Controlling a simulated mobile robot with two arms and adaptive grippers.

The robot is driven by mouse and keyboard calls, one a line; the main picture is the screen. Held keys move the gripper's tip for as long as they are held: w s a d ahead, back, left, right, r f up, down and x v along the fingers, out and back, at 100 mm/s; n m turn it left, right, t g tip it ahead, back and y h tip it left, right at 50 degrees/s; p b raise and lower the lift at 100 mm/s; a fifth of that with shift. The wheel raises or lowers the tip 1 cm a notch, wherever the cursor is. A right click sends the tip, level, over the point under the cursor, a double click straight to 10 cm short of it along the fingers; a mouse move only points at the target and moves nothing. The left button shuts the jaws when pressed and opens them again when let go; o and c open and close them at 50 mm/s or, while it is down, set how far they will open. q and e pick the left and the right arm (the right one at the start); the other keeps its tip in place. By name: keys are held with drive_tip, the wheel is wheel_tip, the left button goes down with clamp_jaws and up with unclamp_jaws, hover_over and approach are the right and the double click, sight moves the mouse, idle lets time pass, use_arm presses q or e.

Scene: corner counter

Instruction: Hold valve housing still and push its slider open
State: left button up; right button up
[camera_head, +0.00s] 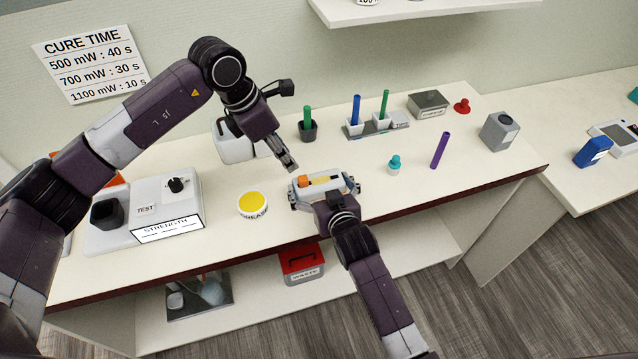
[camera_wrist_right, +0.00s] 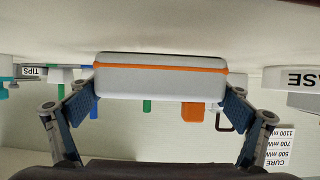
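The valve housing (camera_head: 335,190) is a light grey block near the counter's front edge, with an orange slider (camera_head: 303,181) at the left part of its slot. My right gripper (camera_head: 325,194) comes from the front, one finger at each end of the housing. In the right wrist view the fingers of my right gripper (camera_wrist_right: 161,92) press against both ends of the housing (camera_wrist_right: 160,84); the slider (camera_wrist_right: 193,112) shows beyond it. My left gripper (camera_head: 289,163) points down behind and left of the slider, apart from it, its fingers together and empty.
A white tub with a yellow top (camera_head: 253,203) stands left of the housing. A teal-topped bottle (camera_head: 394,165) and a purple stick (camera_head: 440,150) are to the right. A pen rack (camera_head: 377,127) and dark green-stick cup (camera_head: 307,128) stand behind. A test unit (camera_head: 160,205) is far left.

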sight(303, 178)
drive_tip(key=c, duration=0.4)
use_arm(q)
drive_tip(key=shift+o, duration=0.8)
drive_tip(key=shift+a+r, duration=0.1)
use_arm(e)
drive_tip(key=shift+c, duration=0.2)
use_arm(q)
drive_tip(key=shift+m+g+h, duration=0.3)
drive_tip(key=shift+m, duration=0.6)
drive_tip(key=x, duration=1)
drive_tip(key=shift+w+a, duration=0.15)
drive_tip(key=shift+w, duration=0.15)
clamp_jaws()
